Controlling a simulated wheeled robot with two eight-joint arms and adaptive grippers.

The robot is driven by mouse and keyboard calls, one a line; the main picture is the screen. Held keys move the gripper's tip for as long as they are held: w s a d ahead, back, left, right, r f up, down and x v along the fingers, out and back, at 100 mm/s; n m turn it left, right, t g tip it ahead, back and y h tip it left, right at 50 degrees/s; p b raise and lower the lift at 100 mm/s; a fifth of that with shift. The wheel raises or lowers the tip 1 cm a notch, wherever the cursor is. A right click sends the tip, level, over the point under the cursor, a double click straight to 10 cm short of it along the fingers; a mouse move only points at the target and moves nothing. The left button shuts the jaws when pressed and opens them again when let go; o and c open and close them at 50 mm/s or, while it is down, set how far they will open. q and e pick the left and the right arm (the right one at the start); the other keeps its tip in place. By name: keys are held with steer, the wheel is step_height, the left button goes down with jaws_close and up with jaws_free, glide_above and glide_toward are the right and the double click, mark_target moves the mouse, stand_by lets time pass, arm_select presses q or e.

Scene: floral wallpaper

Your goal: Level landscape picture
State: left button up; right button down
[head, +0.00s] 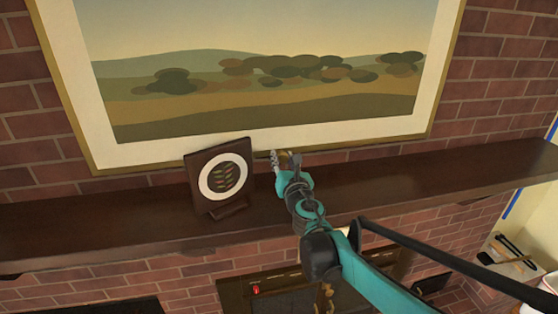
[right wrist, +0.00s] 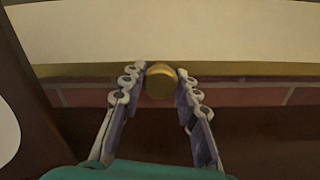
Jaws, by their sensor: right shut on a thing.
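The landscape picture (head: 265,82) hangs on the brick wall in a gold frame with a cream mat. It shows hills and bushes. Its lower edge runs roughly parallel to the mantel in the head view; I cannot tell any small tilt. A round gold knob (right wrist: 161,82) shows at the frame's lower edge (right wrist: 235,69) in the right wrist view. My right gripper (head: 284,158) reaches up to the bottom middle of the frame, and its fingers (right wrist: 160,92) are shut on the knob. My left gripper is not in view.
A dark wooden mantel shelf (head: 400,178) runs below the picture. A dark square plaque with a white ring (head: 205,192) stands on it, just left of my right gripper. The shelf is clear to the right. A fireplace opening lies below.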

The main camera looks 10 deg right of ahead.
steer(key=c, duration=1.1)
jaws_free()
steer(key=shift+a, duration=0.1)
steer(key=shift+s+r, duration=0.1)
steer(key=shift+s, duration=0.3)
steer(key=s, duration=0.9)
steer(key=shift+s, duration=1.25)
